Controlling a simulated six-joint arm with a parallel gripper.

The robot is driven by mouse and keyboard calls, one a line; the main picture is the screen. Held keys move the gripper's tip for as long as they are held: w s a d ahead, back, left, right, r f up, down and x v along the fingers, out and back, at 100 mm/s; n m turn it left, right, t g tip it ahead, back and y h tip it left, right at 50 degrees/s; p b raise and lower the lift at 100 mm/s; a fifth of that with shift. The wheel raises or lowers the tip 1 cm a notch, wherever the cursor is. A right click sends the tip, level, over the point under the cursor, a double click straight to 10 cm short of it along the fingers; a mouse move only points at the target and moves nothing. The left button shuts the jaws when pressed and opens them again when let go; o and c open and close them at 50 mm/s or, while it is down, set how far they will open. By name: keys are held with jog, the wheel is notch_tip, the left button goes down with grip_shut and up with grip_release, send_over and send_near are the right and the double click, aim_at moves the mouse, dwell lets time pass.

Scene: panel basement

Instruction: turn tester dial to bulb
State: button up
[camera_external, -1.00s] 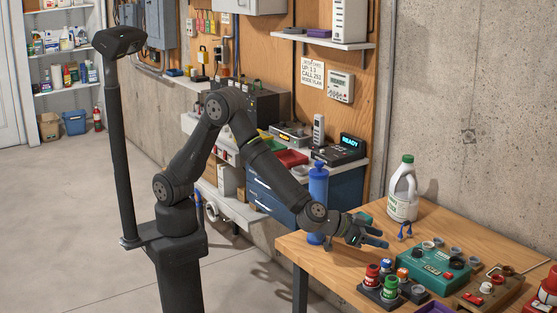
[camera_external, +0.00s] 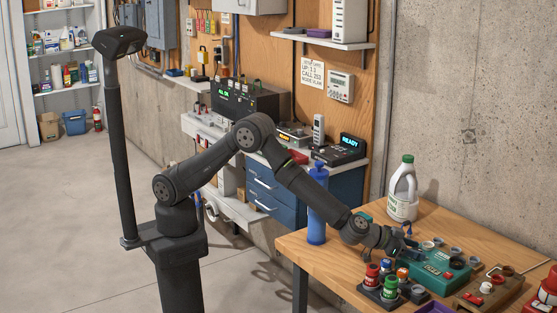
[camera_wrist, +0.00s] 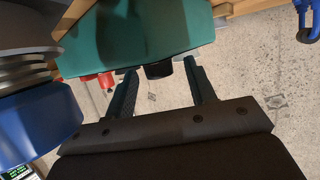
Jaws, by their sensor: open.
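The green tester box (camera_external: 438,268) lies on the wooden table in the external view, with dark knob-like parts on top. In the wrist view a green body (camera_wrist: 140,30), which looks like the same box, fills the upper middle, and a short black knob (camera_wrist: 158,70) sticks out from it. My gripper (camera_wrist: 163,88) is open, and its two fingers stand apart on either side of the knob's line. I cannot tell whether they touch it. In the external view my gripper (camera_external: 402,246) is low at the box's left end. The dial's marks cannot be read.
A brown board (camera_external: 487,290) lies right of the tester. A large blue round part (camera_wrist: 40,120) fills the wrist view's left.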

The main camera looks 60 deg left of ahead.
jog(key=c, duration=1)
jog(key=shift+o, duration=0.2)
jog(key=shift+a, duration=0.1)
jog(key=shift+w+r+m+h, duration=0.1)
jog(key=shift+m+h, duration=0.3)
jog(key=shift+r+m+g+h, duration=0.1)
jog(key=shift+m+g+h, duration=0.6)
jog(key=shift+m, duration=0.1)
jog(key=shift+m+g+h, duration=0.3)
jog(key=o, duration=1)
jog(key=shift+c, duration=0.2)
